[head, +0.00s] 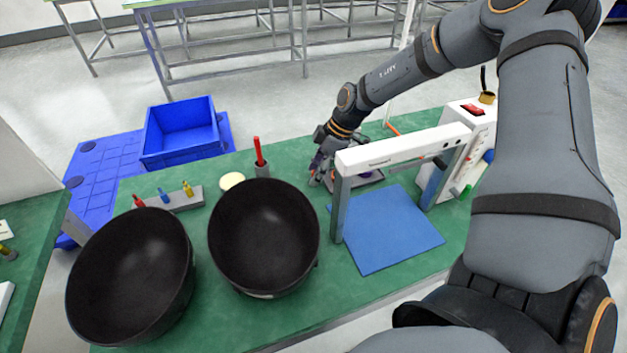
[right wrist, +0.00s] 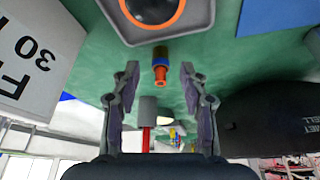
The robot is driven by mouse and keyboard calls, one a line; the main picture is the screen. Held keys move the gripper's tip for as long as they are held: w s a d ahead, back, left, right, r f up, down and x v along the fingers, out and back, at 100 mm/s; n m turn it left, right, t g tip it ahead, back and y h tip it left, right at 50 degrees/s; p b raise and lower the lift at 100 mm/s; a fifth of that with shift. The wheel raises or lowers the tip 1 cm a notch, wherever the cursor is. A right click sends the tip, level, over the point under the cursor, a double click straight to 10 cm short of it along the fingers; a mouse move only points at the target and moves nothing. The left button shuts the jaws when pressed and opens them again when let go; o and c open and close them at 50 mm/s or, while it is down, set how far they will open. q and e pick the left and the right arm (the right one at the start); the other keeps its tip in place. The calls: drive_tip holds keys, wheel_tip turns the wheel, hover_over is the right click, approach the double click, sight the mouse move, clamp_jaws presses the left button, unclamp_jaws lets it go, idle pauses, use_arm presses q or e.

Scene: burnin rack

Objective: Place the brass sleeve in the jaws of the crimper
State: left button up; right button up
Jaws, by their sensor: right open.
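My right gripper (head: 318,178) reaches over the green table beside the left post of the white arch. In the right wrist view its two fingers (right wrist: 160,95) are spread apart with nothing held between them. A small upright piece (right wrist: 160,65) with a brass-coloured band, a blue part and an orange end shows beyond the fingertips, in line with the gap. I cannot tell whether it is the brass sleeve. A yellow-brass piece (head: 187,187) stands on the grey rack at the left. I cannot identify the crimper with certainty. My left gripper is not in view.
Two black bowls (head: 263,236) (head: 130,275) stand at the front left. The white arch (head: 405,149) spans a blue mat (head: 385,240). A grey holder (head: 262,171) with a red rod stands left of my gripper. A blue bin (head: 181,130) lies beyond the table.

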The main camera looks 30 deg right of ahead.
drive_tip(key=shift+c, duration=0.9)
drive_tip(key=c, duration=0.7)
drive_tip(key=shift+c, duration=0.2)
wheel_tip(320, 180, up, 20)
drive_tip(key=p, duration=1.1)
drive_tip(key=shift+r, duration=0.2)
